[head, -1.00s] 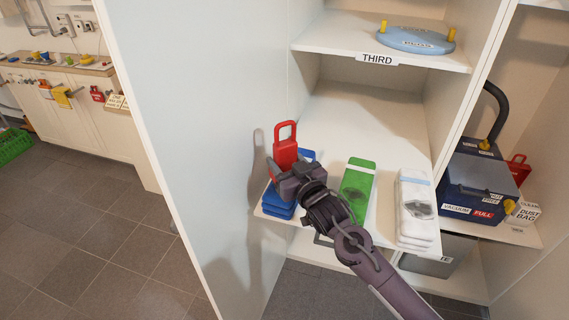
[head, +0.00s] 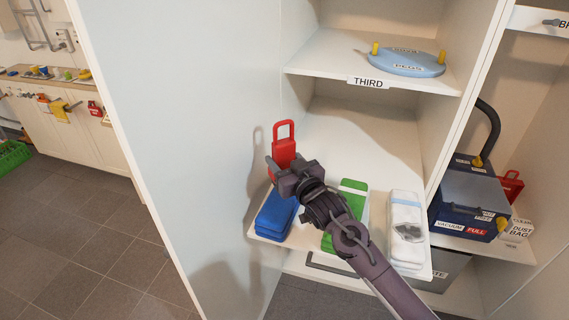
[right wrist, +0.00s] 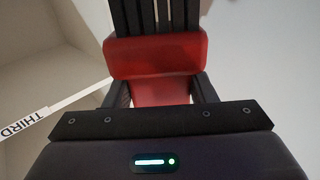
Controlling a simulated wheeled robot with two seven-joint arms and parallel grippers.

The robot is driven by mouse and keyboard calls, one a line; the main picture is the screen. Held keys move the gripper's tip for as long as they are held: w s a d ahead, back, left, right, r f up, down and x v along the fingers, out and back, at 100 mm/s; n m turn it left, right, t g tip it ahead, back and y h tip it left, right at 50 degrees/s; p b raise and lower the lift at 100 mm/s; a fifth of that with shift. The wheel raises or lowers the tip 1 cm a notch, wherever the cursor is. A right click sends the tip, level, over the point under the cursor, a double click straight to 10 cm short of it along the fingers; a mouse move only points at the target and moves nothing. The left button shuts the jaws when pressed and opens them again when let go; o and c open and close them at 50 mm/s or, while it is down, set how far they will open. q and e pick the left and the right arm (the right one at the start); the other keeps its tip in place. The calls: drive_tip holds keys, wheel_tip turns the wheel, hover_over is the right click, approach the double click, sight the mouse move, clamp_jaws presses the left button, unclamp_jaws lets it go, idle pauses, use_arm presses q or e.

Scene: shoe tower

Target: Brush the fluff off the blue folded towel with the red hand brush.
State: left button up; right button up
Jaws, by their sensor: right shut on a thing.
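The red hand brush (head: 283,148) is upright in my right gripper (head: 283,173), with its loop handle up. In the right wrist view, its red body (right wrist: 155,75) is between the fingers, with dark strips beyond it. The gripper is shut on it. The blue folded towel (head: 276,214) lies at the left front of the shelf, just below the brush. The brush looks raised above it, though its lower end is partly behind the gripper. I see no fluff on the towel's visible top. My left gripper is not in view.
A green towel (head: 352,186), partly behind my right arm, and a white towel (head: 405,205) with a grey patch lie to the right. The cabinet wall (head: 200,130) is close on the left. The shelf marked THIRD (head: 325,62) is above.

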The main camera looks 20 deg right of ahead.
sight(288, 152)
drive_tip(key=r, duration=0.1)
drive_tip(key=p, duration=0.1)
drive_tip(key=r, duration=0.1)
drive_tip(key=shift+w+d+r+p, duration=0.2)
drive_tip(key=shift+w+r+p, duration=0.1)
drive_tip(key=shift+p, duration=0.1)
drive_tip(key=shift+s+a+r, duration=0.1)
drive_tip(key=shift+s+r, duration=0.15)
drive_tip(key=shift+r, duration=0.25)
drive_tip(key=shift+w+f, duration=0.1)
